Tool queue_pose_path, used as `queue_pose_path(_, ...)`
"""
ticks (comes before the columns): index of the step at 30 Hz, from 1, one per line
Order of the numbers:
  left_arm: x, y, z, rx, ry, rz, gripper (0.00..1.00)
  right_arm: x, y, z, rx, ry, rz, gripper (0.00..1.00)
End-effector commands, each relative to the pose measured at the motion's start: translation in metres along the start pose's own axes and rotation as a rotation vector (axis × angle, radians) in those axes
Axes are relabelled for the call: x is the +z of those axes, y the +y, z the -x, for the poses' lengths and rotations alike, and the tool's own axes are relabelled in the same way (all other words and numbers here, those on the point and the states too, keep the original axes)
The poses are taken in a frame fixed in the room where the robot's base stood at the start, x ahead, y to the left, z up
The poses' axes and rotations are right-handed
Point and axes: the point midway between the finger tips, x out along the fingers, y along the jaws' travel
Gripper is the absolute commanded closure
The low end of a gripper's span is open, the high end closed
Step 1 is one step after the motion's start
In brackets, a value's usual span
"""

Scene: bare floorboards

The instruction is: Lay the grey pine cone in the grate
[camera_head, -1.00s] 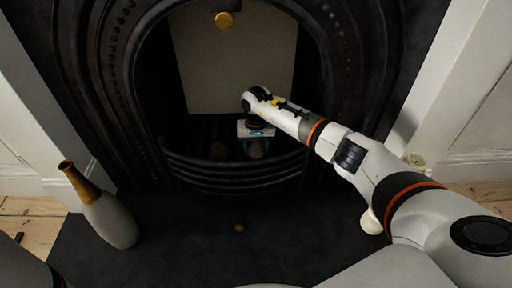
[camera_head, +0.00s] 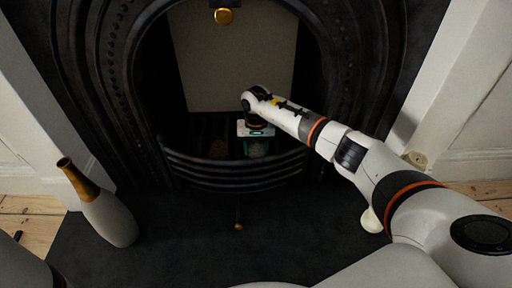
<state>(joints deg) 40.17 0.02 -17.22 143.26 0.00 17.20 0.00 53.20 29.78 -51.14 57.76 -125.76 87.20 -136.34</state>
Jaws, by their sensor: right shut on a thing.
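The grey pine cone (camera_head: 259,149) is between the fingers of my right gripper (camera_head: 257,146), which is shut on it. It is low inside the grate, just behind the black curved front bars (camera_head: 235,172). Whether it touches the grate floor is hard to tell. A brown pine cone (camera_head: 218,147) lies in the grate to the left of it, dim in the shadow. Only a dark piece of my left arm shows at the lower left; its gripper is out of view.
A white vase with a gold neck (camera_head: 108,218) stands on the dark hearth at the left. A small brown thing (camera_head: 239,226) lies on the hearth in front of the grate. A pale object (camera_head: 371,220) is partly hidden by my right arm.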

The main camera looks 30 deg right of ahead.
Motion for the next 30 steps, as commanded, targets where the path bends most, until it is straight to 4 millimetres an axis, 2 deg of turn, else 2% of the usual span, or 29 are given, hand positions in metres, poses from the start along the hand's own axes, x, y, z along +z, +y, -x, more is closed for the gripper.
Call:
queue_pose_path(5, 0.001, -0.001, 0.004, 0.000, 0.001, 0.000, 0.64, 0.000, 0.000, -0.004, 0.000, 0.000, 0.000, 0.69)
queue_pose_path(6, 0.001, -0.001, 0.003, 0.000, 0.001, 0.000, 0.64, 0.000, 0.000, -0.004, 0.000, 0.000, 0.000, 0.45)
queue_pose_path(10, 0.001, 0.000, 0.003, 0.000, 0.001, -0.001, 0.64, 0.000, 0.000, -0.004, 0.000, 0.000, 0.000, 0.23)
queue_pose_path(20, 0.000, 0.000, 0.001, 0.000, 0.002, -0.001, 0.64, 0.000, 0.000, 0.000, 0.000, -0.001, 0.000, 0.23)
queue_pose_path(23, -0.003, 0.002, -0.007, 0.001, 0.003, -0.001, 0.64, 0.001, 0.000, 0.013, 0.001, -0.002, 0.000, 0.23)
queue_pose_path(30, -0.014, 0.008, -0.037, 0.001, 0.004, 0.000, 0.64, 0.001, 0.000, 0.065, 0.000, -0.004, 0.000, 0.23)
